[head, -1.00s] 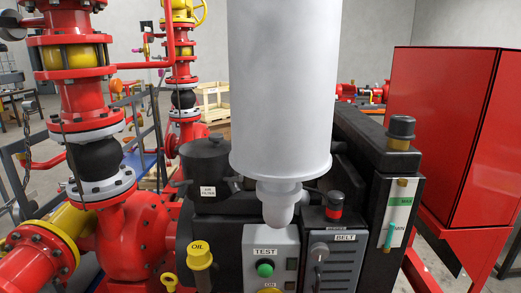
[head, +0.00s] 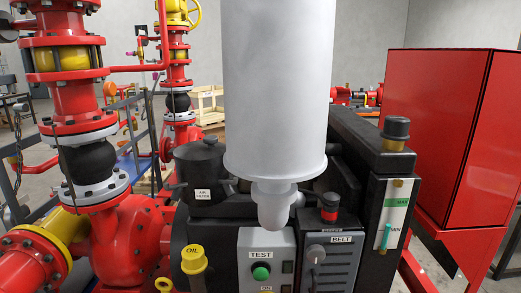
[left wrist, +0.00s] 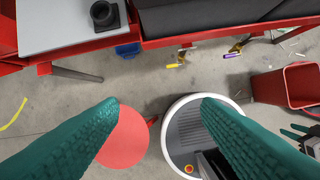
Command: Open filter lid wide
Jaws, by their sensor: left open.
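The air filter (head: 202,175) is a black round housing with a white label, in the head view left of the large grey cylinder. Its dark lid (head: 200,148) sits on top with a small knob and looks closed. My left gripper (left wrist: 160,104) shows in the left wrist view as two teal ribbed fingers, spread apart with nothing between them. It points down over the floor, and the filter is not in that view. Neither gripper shows in the head view.
A large grey cylinder (head: 277,90) stands over the engine, right of the filter. Red pipework (head: 85,110) rises at the left. A yellow oil cap (head: 194,260) is below the filter.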

